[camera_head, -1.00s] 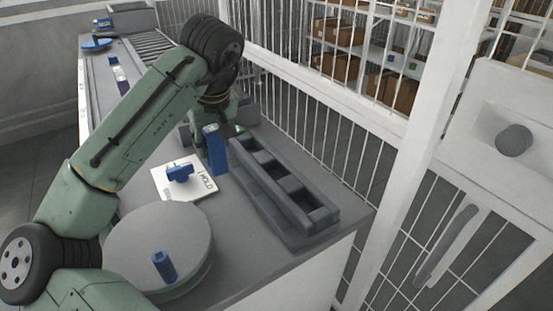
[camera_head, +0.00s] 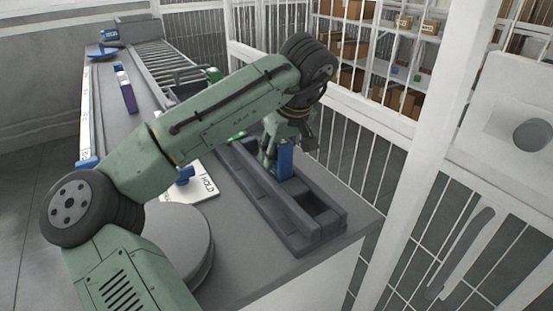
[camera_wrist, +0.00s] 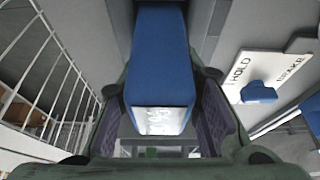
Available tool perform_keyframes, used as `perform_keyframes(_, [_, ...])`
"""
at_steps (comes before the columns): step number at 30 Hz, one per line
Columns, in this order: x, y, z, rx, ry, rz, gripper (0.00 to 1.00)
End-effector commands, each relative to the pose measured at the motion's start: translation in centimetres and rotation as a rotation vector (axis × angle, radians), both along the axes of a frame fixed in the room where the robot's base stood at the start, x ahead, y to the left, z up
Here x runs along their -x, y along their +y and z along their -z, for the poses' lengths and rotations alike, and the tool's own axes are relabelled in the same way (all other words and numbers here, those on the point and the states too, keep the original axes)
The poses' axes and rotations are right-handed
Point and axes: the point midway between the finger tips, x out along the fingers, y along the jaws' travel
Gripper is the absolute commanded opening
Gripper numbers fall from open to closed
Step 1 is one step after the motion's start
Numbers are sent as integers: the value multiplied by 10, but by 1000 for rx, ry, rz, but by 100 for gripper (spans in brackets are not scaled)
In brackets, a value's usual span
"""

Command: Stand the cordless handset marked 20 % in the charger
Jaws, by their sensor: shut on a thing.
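My gripper (camera_head: 279,150) is shut on a blue handset (camera_head: 286,163), which is upright at the middle of the dark grey charger (camera_head: 312,239). In the wrist view the handset (camera_wrist: 160,55) lies between the two fingers of my gripper (camera_wrist: 161,125); the pale label on its end is too blurred to read. The handset's lower end is at a charger slot; I cannot tell whether it is inside or just above. The slot nearest the camera is empty. A small green light (camera_head: 237,135) shows at the charger's far end.
A white HOLD board (camera_head: 204,192) with a blue item (camera_head: 185,176) lies left of the charger. A purple-and-white item (camera_head: 128,97) stands farther back. A wire fence (camera_head: 345,150) runs close along the charger's right.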

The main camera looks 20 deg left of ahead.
Motion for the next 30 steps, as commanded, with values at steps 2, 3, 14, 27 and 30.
perform_keyframes(2, [0, 0, 0, -1, -2, -1, 0])
perform_keyframes(3, [0, 0, -1, -1, -2, -1, 0])
perform_keyframes(14, [0, 0, 2, 0, -2, -1, 40])
perform_keyframes(27, [0, 0, 2, -1, -1, 0, 51])
perform_keyframes(30, [0, 0, -3, -2, -1, 0, 51])
